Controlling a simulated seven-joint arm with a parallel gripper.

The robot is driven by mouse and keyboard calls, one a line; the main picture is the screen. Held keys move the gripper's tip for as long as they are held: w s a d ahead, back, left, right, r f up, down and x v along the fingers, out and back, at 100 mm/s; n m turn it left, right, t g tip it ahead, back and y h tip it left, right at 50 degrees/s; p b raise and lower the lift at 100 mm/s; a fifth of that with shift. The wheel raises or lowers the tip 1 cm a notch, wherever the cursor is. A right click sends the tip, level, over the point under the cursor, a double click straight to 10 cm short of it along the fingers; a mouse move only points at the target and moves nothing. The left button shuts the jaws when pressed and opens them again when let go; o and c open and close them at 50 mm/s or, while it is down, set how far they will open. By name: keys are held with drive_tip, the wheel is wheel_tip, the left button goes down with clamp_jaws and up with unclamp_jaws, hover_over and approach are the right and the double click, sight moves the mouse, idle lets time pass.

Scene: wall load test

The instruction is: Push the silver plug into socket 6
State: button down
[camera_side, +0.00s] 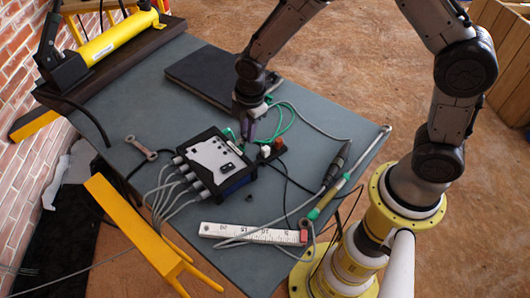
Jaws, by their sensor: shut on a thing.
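A dark box with a light top plate (212,163), the socket unit, sits mid-table. Several grey cables with silver plugs (182,172) run into its left side. My gripper (245,133) points down just behind the box's far right corner, close to it. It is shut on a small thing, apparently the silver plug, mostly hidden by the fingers. Socket numbers are too small to read, and I cannot tell whether the held plug touches a socket.
A green cable (287,118) loops beside my gripper. A small orange-and-black block (277,146) stands right of the box. The yellow pump (115,40) stands back left.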

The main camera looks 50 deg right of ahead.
drive_tip(key=shift+t, duration=0.3)
drive_tip(key=shift+w+d+f, duration=0.4)
drive_tip(key=shift+f, duration=0.6)
drive_tip(key=shift+w+d+f, duration=0.4)
drive_tip(key=shift+d+f, duration=0.05)
drive_tip(key=shift+f, duration=0.6)
drive_tip(key=shift+w+d+f, duration=0.4)
drive_tip(key=shift+f, duration=0.6)
drive_tip(key=shift+w+a, duration=0.1)
drive_tip(key=shift+a, duration=0.3)
drive_tip(key=shift+w+a, duration=0.15)
drive_tip(key=shift+a, duration=0.75)
idle(0.7)
drive_tip(key=c, duration=0.7)
unclamp_jaws()
drive_tip(key=c, duration=0.3)
drive_tip(key=shift+r, duration=0.1)
